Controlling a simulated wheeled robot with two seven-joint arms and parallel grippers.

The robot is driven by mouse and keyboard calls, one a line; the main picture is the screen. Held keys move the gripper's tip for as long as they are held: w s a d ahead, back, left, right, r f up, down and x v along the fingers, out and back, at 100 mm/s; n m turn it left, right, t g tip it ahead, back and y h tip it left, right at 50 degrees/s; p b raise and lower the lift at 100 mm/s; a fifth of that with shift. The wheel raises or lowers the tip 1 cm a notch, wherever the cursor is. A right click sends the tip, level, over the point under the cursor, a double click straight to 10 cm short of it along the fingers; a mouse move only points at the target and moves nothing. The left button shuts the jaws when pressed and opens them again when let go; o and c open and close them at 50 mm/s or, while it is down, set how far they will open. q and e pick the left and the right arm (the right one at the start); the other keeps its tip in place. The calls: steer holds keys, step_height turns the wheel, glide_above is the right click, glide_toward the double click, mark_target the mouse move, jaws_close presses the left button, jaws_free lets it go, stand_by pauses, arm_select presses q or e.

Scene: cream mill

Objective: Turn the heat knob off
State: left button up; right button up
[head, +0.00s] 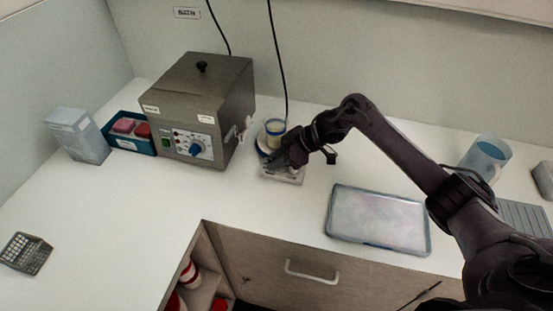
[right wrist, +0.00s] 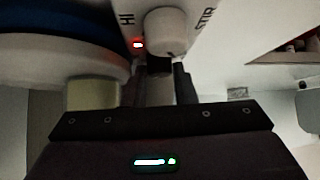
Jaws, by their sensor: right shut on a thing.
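A small white hotplate stirrer (head: 285,176) sits on the counter with a beaker (head: 275,130) of pale yellow contents on top. My right gripper (head: 274,163) reaches down to its front from the right. In the right wrist view, a pale round knob (right wrist: 166,32) shows between the printed words HI and STIR, with a small red light lit beside it. My left gripper is out of view.
Left of the stirrer stands a steel box heater (head: 215,85) with a blue dial (head: 196,149). The front-left counter is mostly clear.

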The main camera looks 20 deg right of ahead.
steer(key=o, duration=1)
steer(key=shift+r, duration=0.1)
steer(key=shift+r, duration=0.1)
